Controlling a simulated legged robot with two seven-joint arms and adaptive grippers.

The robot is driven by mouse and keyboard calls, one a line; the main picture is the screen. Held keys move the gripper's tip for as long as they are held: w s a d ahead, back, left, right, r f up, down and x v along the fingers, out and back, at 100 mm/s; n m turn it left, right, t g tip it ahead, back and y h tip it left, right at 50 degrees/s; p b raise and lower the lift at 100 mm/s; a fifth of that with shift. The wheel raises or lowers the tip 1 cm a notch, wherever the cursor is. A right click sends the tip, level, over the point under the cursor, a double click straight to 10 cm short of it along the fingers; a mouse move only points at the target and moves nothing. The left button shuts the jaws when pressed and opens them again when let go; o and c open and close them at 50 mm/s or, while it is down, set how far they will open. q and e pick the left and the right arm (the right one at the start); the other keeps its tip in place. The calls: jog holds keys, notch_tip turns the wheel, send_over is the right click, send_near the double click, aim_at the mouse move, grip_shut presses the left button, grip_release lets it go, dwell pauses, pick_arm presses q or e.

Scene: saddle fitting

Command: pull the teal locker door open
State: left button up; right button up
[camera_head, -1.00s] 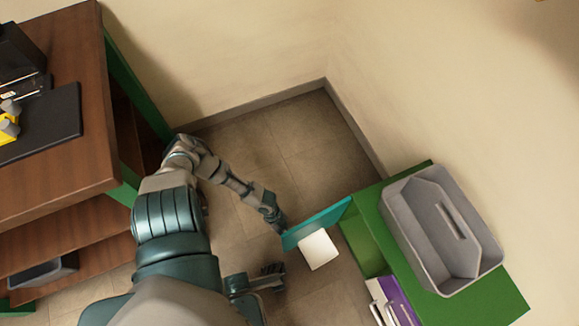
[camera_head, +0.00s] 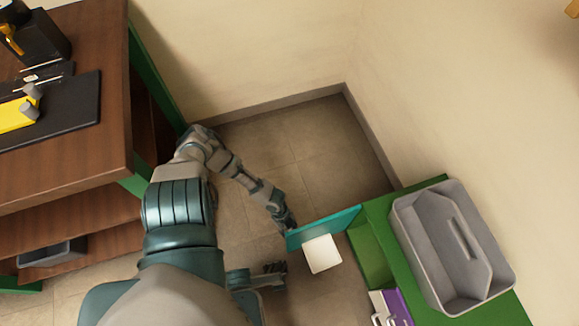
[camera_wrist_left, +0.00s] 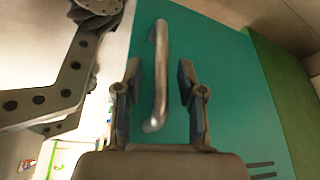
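The teal locker door (camera_head: 325,226) stands swung out from the green locker (camera_head: 372,256), seen nearly edge-on from above in the head view. My left gripper (camera_head: 290,226) is at the door's free end. In the left wrist view the teal door (camera_wrist_left: 222,85) fills the middle, with its metal bar handle (camera_wrist_left: 160,75) between the fingers of my left gripper (camera_wrist_left: 158,95). The fingers are apart, with a gap on each side of the handle. My right gripper (camera_head: 274,270) is low beside the door; its fingers are too small to read.
A white square item (camera_head: 322,254) is on the near side of the door. A grey tote (camera_head: 450,245) sits on top of the locker, and a purple item (camera_head: 397,307) shows inside. A wooden workbench (camera_head: 70,170) stands at left. Bare floor (camera_head: 310,150) lies beyond the door.

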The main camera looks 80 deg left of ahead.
pick_arm(q)
jog(key=v, duration=1.2)
jog(key=shift+f, duration=0.1)
